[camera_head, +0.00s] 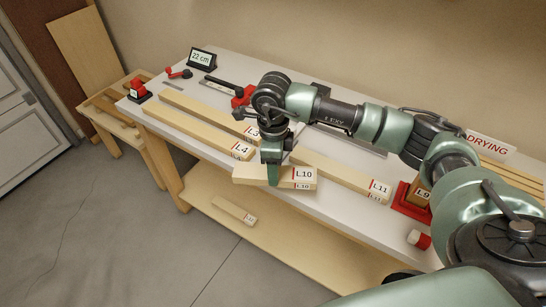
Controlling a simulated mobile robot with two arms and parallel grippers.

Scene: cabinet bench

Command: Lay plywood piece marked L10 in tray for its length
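The plywood piece marked L10 (247,174) is a short pale block with its label at the right end. It lies crosswise to the other pieces at the bench's front edge and appears to be held. My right gripper (273,174) reaches down over its middle, with a green finger across its front face. The far finger is hidden, but the gripper looks shut on the piece. My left gripper is out of view. No tray marked with a length can be made out; a display reading 22 cm (201,59) stands at the bench's back left.
Boards L4 (195,128) and L3 (205,108) lie left of the gripper; L11 (345,173) lies right. L9 (421,193) is in a red holder. A DRYING sign (490,145) stands at right. A slatted wooden stand (100,112) is left. Another piece (233,210) lies on the lower shelf.

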